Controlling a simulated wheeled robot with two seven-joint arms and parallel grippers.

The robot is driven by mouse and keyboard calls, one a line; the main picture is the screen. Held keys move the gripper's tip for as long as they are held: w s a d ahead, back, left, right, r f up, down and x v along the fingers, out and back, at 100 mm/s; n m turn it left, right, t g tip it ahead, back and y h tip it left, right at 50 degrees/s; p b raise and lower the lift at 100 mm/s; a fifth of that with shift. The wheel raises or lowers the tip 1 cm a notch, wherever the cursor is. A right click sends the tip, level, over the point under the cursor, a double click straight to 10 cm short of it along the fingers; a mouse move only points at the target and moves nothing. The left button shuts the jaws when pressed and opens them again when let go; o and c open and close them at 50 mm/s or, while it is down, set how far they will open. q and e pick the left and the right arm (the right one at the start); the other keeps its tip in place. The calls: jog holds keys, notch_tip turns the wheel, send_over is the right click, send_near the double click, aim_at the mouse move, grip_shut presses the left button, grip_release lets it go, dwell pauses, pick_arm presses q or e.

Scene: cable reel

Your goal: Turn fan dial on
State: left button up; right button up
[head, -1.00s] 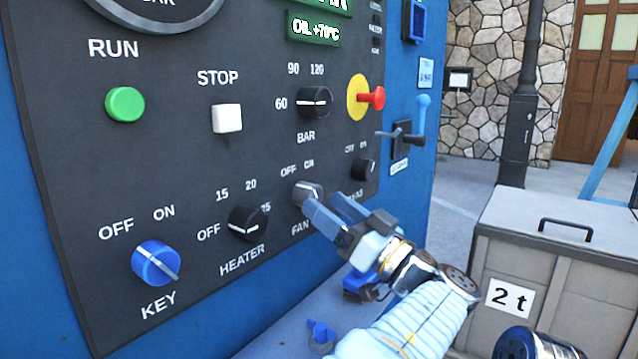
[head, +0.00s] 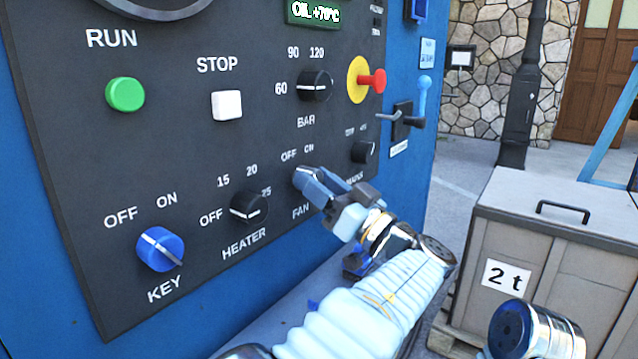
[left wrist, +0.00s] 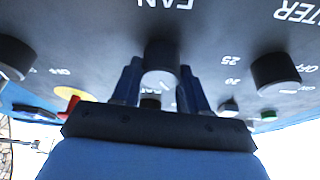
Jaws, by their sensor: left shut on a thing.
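The fan dial (head: 300,176) is a dark round knob above the FAN label on the black control panel (head: 200,40), with OFF and ON marked above it. My left gripper (head: 313,185) is shut on it and hides much of it in the head view. In the left wrist view the dial (left wrist: 160,62) stands between the two blue fingers of my left gripper (left wrist: 157,88), under an upside-down FAN label. I cannot tell which mark its pointer faces. My right gripper is not in view.
The black heater dial (head: 248,208) is just left of the fan dial, and the blue key dial (head: 160,249) is further left. A small black knob (head: 363,151) is to the right. The bar dial (head: 315,85) and red stop knob (head: 373,81) are above. A grey crate (head: 570,235) stands at right.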

pick_arm(q)
jog(key=shift+r+m+t+h+b, duration=0.1)
jog(key=shift+m+t+h+b, duration=0.25)
jog(key=shift+m+h, duration=1.5)
jog(key=shift+f+m+t+h+b, duration=0.1)
jog(key=shift+m+t+h+b, duration=0.25)
jog(key=shift+m, duration=3)
jog(key=shift+r+m+t+h+b, duration=0.1)
jog(key=shift+m+t+h+b, duration=0.25)
jog(key=shift+m+h, duration=1.5)
jog(key=shift+m+y, duration=0.75)
jog(key=shift+m, duration=0.1)
jog(key=o, duration=1.1)
jog(key=shift+c, duration=0.2)
jog(key=shift+s, duration=0.1)
